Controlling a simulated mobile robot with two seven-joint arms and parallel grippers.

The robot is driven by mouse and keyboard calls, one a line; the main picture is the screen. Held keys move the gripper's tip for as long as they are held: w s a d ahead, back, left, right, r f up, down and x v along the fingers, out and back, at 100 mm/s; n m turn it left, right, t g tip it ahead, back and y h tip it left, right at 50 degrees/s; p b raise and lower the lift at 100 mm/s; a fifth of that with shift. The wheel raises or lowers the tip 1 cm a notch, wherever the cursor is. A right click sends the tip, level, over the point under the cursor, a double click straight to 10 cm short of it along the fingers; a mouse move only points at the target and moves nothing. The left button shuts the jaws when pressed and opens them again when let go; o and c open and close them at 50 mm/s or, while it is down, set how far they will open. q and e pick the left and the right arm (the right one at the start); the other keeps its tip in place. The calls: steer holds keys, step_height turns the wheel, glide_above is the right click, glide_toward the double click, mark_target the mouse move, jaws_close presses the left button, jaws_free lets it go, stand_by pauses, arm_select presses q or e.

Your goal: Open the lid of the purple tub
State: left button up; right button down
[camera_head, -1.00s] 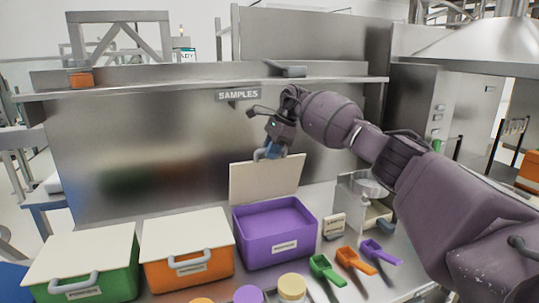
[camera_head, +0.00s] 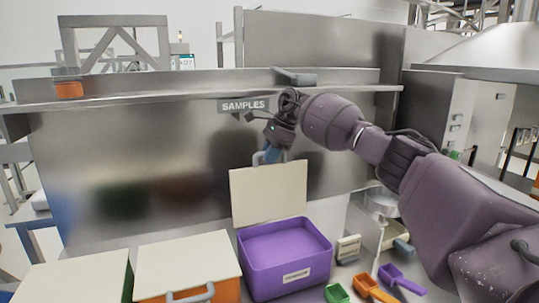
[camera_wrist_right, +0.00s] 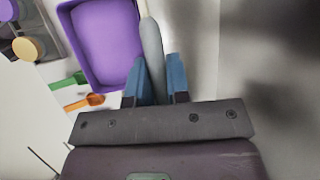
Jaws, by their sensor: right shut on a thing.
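The purple tub (camera_head: 285,265) stands on the bench with its inside showing. It also shows in the right wrist view (camera_wrist_right: 107,45). Its cream lid (camera_head: 268,194) stands nearly upright at the tub's back edge. My right gripper (camera_head: 268,156) is at the lid's top edge, shut on the lid's grey handle (camera_head: 257,159). In the right wrist view the grey handle (camera_wrist_right: 152,55) lies between the blue fingertips (camera_wrist_right: 156,75). My left gripper is not in view.
An orange tub (camera_head: 225,291) with a closed cream lid and another closed lid (camera_head: 75,280) stand to the left. Green, orange and purple scoops (camera_head: 402,279) lie to the right. A shelf with a SAMPLES sign (camera_head: 243,105) runs behind, above my right gripper.

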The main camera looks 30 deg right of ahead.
steer(key=c, duration=1.1)
jaws_free()
steer(key=v, duration=1.1)
steer(key=shift+s+f, duration=0.1)
steer(key=shift+f, duration=0.05)
